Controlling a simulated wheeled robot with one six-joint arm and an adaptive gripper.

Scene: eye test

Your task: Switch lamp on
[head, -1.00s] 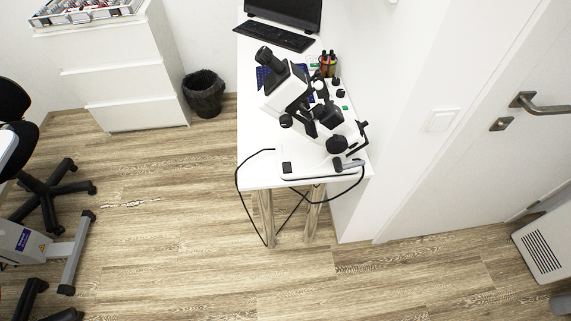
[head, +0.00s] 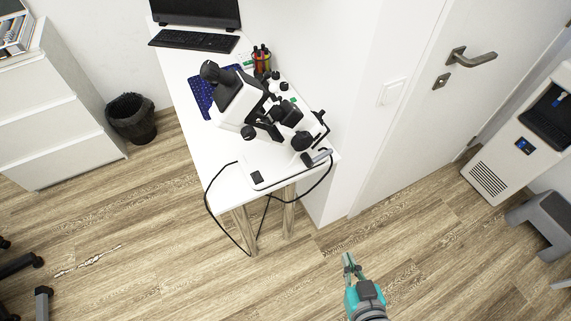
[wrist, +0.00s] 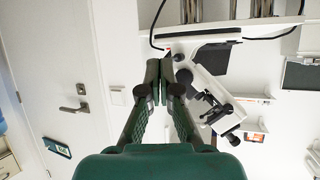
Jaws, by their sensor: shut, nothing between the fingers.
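No separate lamp that I can make out shows in either view. A white wall switch (head: 392,92) is on the wall between the desk and the door; it also shows in the wrist view (wrist: 117,96). A black-and-white microscope (head: 262,108) stands on the desk, with a cable hanging from its base; it appears upside down in the wrist view (wrist: 212,95). My green gripper (head: 352,264) is at the bottom of the head view, in front of the desk, and touches nothing visible. Its fingers meet in the wrist view (wrist: 166,68).
The narrow white desk (head: 206,157) also holds a keyboard (head: 194,40), a laptop or monitor and a pen holder (head: 262,62). A door handle (head: 472,57) sticks out at right. A white machine (head: 500,165) and grey stool stand far right. The wooden floor ahead is clear.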

